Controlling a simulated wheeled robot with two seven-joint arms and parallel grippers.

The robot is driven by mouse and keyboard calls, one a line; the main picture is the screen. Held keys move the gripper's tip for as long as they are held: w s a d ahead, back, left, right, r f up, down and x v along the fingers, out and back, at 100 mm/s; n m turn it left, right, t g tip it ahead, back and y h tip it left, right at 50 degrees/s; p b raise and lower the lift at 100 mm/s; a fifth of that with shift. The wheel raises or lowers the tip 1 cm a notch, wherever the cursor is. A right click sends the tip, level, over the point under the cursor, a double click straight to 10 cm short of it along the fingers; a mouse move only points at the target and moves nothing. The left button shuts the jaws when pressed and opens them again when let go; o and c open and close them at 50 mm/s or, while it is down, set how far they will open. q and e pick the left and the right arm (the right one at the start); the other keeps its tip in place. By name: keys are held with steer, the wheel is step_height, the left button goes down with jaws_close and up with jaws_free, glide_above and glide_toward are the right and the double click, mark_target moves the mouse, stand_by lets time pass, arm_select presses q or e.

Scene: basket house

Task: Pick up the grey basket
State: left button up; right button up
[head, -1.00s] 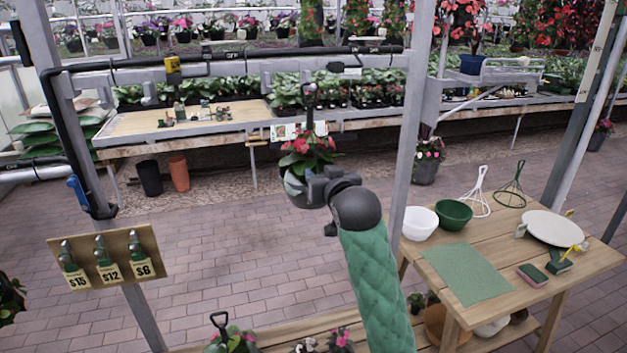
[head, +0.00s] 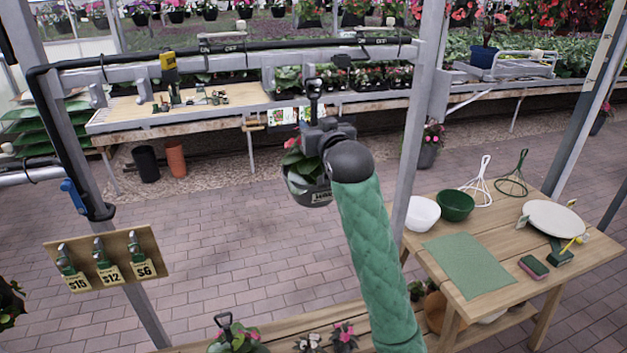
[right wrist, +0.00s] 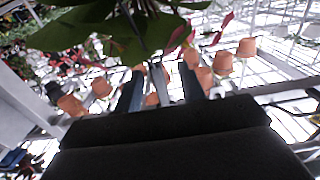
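My right gripper (head: 320,133) is over the basket's upper part at the foot of the hanger and hides some of the plant. In the right wrist view its fingers (right wrist: 160,90) stand apart, with a narrow upright piece between them. Leaves hang across the top of that view. I cannot tell whether the fingers touch the basket. My left gripper is not in view.
A metal frame post (head: 415,130) stands just right of my arm. A wooden table (head: 510,295) at the right holds bowls, a green mat and a plate. A price board (head: 108,262) hangs at the left. Open brick floor lies below the basket.

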mark_target(315, 120)
steer(key=shift+w+r+p, duration=0.25)
steer(key=shift+w+p, duration=0.15)
steer(key=shift+p, duration=0.05)
steer(key=shift+p+x, duration=1.1)
steer(key=shift+x, duration=0.15)
steer(key=shift+w+a+f, duration=0.1)
steer(key=shift+w+f, duration=0.15)
steer(key=shift+w, duration=0.4)
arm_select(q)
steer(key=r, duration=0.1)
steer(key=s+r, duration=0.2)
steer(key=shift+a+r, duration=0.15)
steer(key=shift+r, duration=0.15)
arm_select(e)
jaws_close()
steer(key=shift+r, duration=0.1)
